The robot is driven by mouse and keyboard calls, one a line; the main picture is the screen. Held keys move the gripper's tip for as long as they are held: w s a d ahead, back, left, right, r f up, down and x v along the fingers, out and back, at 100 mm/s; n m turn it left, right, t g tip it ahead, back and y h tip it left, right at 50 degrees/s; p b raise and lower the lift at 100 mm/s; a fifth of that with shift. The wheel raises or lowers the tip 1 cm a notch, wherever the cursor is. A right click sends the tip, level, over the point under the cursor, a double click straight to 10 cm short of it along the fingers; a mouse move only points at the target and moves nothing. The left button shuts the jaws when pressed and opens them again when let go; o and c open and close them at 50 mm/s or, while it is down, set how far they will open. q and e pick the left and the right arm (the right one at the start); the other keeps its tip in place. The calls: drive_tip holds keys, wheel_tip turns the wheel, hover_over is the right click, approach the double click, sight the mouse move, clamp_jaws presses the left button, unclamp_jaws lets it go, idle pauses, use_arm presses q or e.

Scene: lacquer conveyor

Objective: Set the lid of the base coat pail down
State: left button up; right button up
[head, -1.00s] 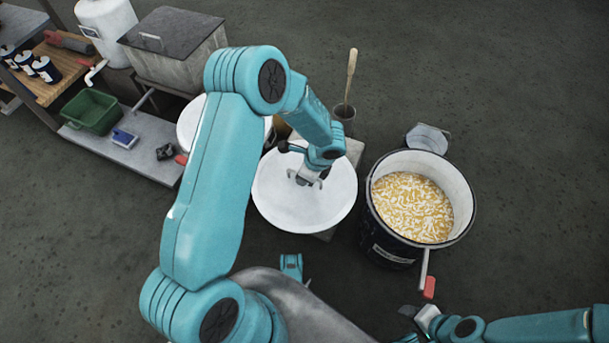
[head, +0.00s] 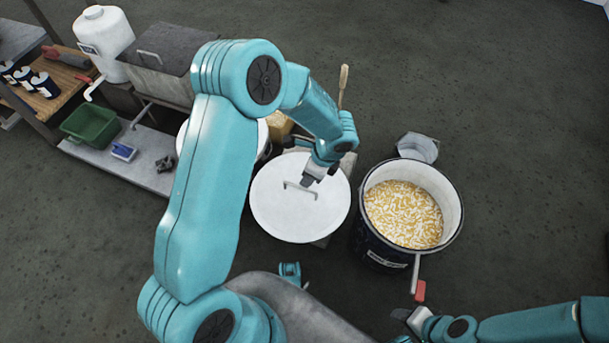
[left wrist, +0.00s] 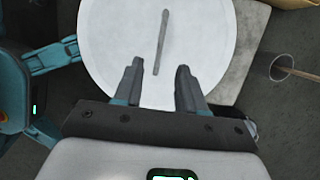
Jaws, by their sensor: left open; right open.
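The white round lid (head: 290,217) lies flat on a grey slab, its thin grey bar handle upward. It also shows in the left wrist view (left wrist: 110,35), with the handle (left wrist: 160,42) bare. My left gripper (left wrist: 158,68) is open and empty over the lid, its fingers pointing toward the handle but apart from it. An open dark pail (head: 380,255) stands to the right of the lid, with a yellow and white speckled mix inside. Its label is too small to read. My right gripper (head: 402,314) is open and empty at the lower right, below the pail.
A cup with a wooden-handled tool (head: 343,85) stands behind the slab. A metal container (head: 418,148) is behind the pail. A red-tipped handle (head: 420,291) sticks out at the pail's front. A low shelf with a green tub (head: 90,130) is at the left. Floor at the right is clear.

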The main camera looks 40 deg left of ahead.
use_arm(q)
drive_tip(key=s+d+f+n+h, duration=0.3)
drive_tip(key=s+d+f+n, duration=0.1)
drive_tip(key=s+d+n, duration=0.3)
drive_tip(key=s+d+f+n+t+h, duration=0.1)
drive_tip(key=s+d+f+n+h, duration=0.3)
drive_tip(key=s+d+n, duration=0.3)
drive_tip(key=s+n, duration=0.2)
drive_tip(key=n, duration=0.1)
drive_tip(key=shift+f+n, duration=0.2)
drive_tip(key=shift+n, duration=0.1)
drive_tip(key=shift+s+r, duration=0.1)
wheel_tip(320, 180, up, 28)
drive_tip(key=p, duration=2.9)
drive_tip(key=shift+s+d+r, duration=0.15)
drive_tip(key=shift+d+r, duration=0.1)
drive_tip(key=shift+s, duration=0.1)
